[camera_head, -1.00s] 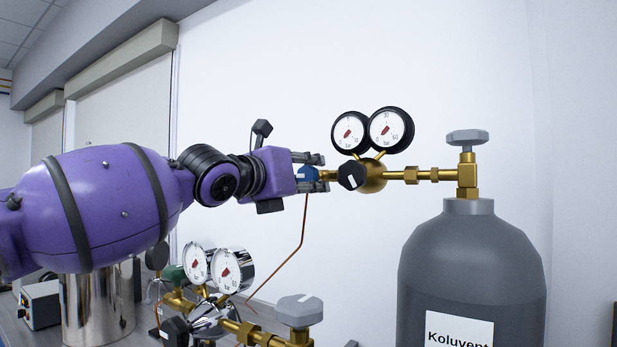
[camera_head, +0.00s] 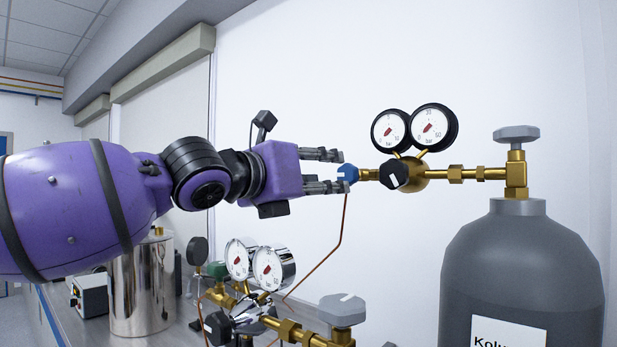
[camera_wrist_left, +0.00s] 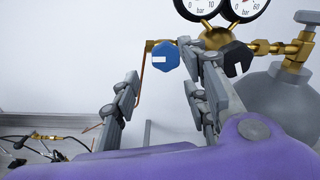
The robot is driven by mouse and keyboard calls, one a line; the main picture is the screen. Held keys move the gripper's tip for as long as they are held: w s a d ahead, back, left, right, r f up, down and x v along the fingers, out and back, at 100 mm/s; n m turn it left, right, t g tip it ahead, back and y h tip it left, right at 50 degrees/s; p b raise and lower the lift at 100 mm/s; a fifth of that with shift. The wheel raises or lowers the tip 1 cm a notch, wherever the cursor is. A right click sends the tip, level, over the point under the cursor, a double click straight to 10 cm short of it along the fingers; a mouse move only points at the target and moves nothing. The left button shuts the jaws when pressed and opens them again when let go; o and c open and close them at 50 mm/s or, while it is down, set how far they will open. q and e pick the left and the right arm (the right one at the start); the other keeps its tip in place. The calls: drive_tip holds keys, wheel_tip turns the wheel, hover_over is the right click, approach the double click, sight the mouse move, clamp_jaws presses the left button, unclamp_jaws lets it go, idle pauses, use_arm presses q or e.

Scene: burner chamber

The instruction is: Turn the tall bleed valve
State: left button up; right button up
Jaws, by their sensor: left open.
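The blue knob (camera_head: 348,173), the likely bleed valve, sits at the left end of the brass regulator (camera_head: 415,174) on the tall grey cylinder (camera_head: 522,270). It carries a white mark, clear in the left wrist view (camera_wrist_left: 166,57). My left gripper (camera_head: 336,171) is open and empty, pointing right at the knob. Its fingertips lie above and below the knob's left edge in the head view. In the left wrist view, the knob shows beyond the gap between the fingers (camera_wrist_left: 160,85). I cannot tell whether a finger touches it. My right gripper is out of view.
A black knob (camera_head: 395,175) and two gauges (camera_head: 415,129) sit close right of the blue knob. A thin copper pipe (camera_head: 333,250) hangs below it. A lower regulator with gauges (camera_head: 254,264) and a steel vessel (camera_head: 142,285) stand below my arm.

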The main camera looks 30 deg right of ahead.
use_arm(q)
drive_tip(key=v, duration=0.3)
drive_tip(key=shift+s+a, duration=0.15)
drive_tip(key=shift+a, duration=0.2)
drive_tip(key=shift+f, duration=0.1)
